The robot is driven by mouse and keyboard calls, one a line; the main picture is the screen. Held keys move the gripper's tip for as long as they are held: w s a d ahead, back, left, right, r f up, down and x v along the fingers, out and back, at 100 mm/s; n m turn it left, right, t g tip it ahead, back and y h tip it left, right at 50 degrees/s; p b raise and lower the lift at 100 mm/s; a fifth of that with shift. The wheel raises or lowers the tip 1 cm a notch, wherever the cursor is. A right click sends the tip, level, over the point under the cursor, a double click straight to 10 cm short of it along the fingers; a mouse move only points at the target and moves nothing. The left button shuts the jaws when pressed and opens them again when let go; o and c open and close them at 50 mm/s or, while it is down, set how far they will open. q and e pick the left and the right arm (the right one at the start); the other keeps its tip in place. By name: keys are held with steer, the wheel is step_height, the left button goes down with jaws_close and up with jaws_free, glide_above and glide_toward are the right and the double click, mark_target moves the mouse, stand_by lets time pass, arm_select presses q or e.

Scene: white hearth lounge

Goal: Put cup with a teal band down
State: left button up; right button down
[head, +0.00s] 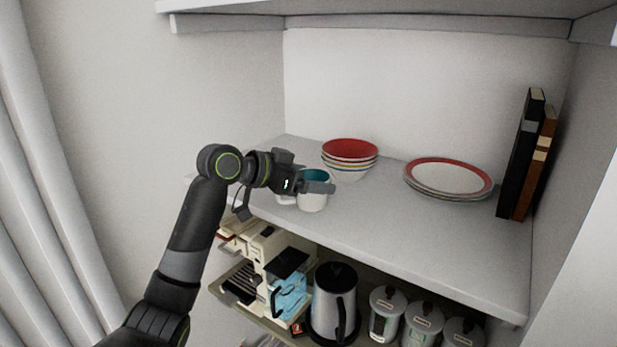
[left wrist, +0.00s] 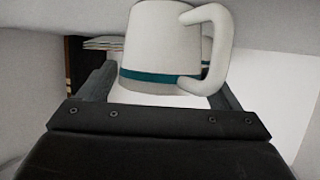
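The white cup with a teal band (head: 313,203) is upright at the shelf's front left in the head view, with teal showing at its top. In the left wrist view the cup (left wrist: 165,45) fills the upper middle, its handle to the right. My left gripper (head: 318,187) has its fingers on either side of the cup and looks shut on it; one finger crosses in front of its upper part. The cup's base is at or just above the shelf (head: 400,235); I cannot tell if it touches. My right gripper is not in view.
Stacked bowls (head: 350,160) stand just behind the cup, with stacked plates (head: 448,179) to the right and upright books (head: 522,155) at the far right. The shelf front between is clear. Below are a kettle (head: 333,300) and canisters (head: 386,312).

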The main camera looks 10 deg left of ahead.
arm_select(q)
steer(key=shift+o, duration=0.2)
steer(key=shift+r, duration=0.15)
steer(key=shift+s+a, duration=0.1)
steer(key=shift+a, duration=0.1)
steer(key=b+v, duration=0.3)
steer(key=v, duration=0.8)
steer(key=shift+s+a+b, duration=0.2)
steer(key=shift+s+b, duration=0.1)
steer(key=shift+b, duration=0.1)
steer(key=shift+r, duration=0.1)
